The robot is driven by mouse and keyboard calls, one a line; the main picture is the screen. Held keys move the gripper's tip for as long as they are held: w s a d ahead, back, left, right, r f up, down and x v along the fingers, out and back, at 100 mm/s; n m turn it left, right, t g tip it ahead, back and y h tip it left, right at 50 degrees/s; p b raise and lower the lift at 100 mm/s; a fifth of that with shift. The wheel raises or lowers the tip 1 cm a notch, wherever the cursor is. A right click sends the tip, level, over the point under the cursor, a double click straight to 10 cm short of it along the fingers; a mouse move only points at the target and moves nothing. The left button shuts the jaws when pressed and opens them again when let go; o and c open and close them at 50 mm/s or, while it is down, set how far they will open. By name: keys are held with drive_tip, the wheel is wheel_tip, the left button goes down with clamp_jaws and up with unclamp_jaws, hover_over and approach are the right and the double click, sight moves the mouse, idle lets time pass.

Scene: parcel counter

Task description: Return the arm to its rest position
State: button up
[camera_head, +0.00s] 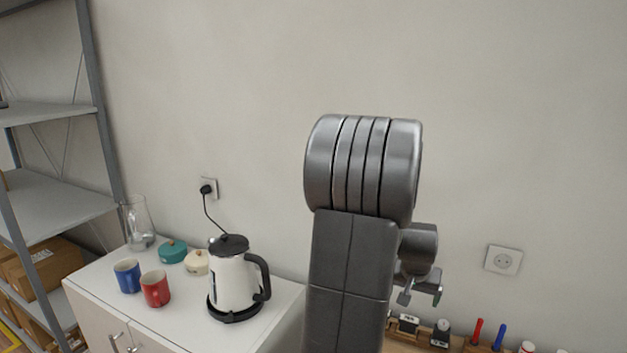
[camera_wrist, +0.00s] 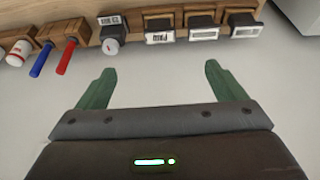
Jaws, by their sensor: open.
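My gripper (camera_head: 421,291) shows at the right of my raised arm in the head view, its small fingers pointing down. In the wrist view my gripper (camera_wrist: 158,88) has two green fingers set wide apart, with nothing between them. It is open and empty, above a pale, bare surface. My arm's links hide part of the wall and the counter behind them in the head view.
A wooden rack (camera_wrist: 75,28) holds black label devices, a red marker (camera_wrist: 66,57) and a blue marker (camera_wrist: 41,59). At left, a white cabinet (camera_head: 185,330) bears a kettle (camera_head: 232,280), a blue mug (camera_head: 127,276) and a red mug (camera_head: 156,289). A metal shelf (camera_head: 60,205) stands far left.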

sight(409, 318)
drive_tip(key=p+x, duration=0.1)
drive_tip(key=x, duration=1)
drive_tip(key=shift+f, duration=0.1)
